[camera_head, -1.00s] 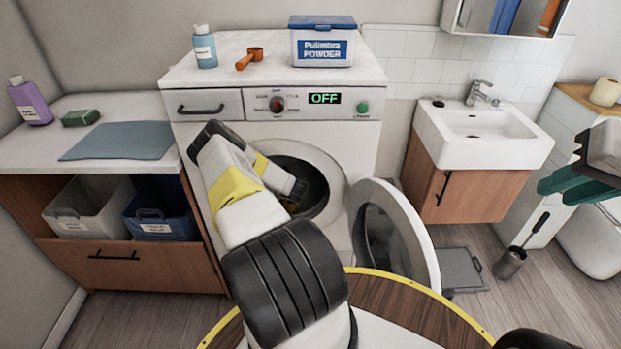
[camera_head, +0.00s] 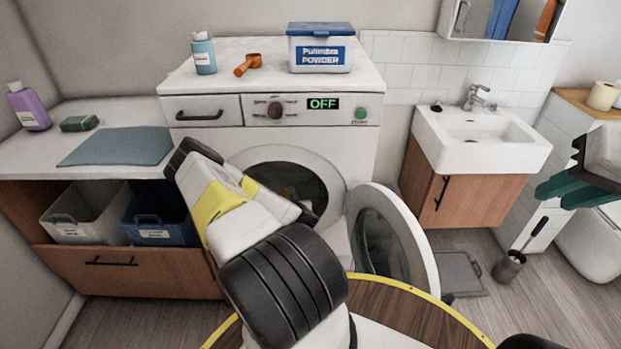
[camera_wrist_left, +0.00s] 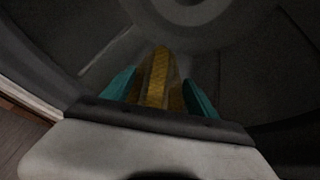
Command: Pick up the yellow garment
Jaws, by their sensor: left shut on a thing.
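The yellow garment (camera_wrist_left: 157,90) shows in the left wrist view as a dim yellow strip of cloth between my teal fingers. My left gripper (camera_wrist_left: 160,79) is shut on it, inside the dark drum of the washing machine (camera_head: 282,140). In the head view my left arm covers the lower left of the round opening, and the fingers and garment are hard to make out there. My right gripper (camera_head: 577,186), with teal fingers, hangs empty at the right edge, far from the machine; its finger gap is unclear.
The machine's round door (camera_head: 392,245) stands open to the right of the opening. A grey bin (camera_head: 72,219) and a blue bin (camera_head: 157,226) sit in the cabinet at left. A sink (camera_head: 480,143) is at right.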

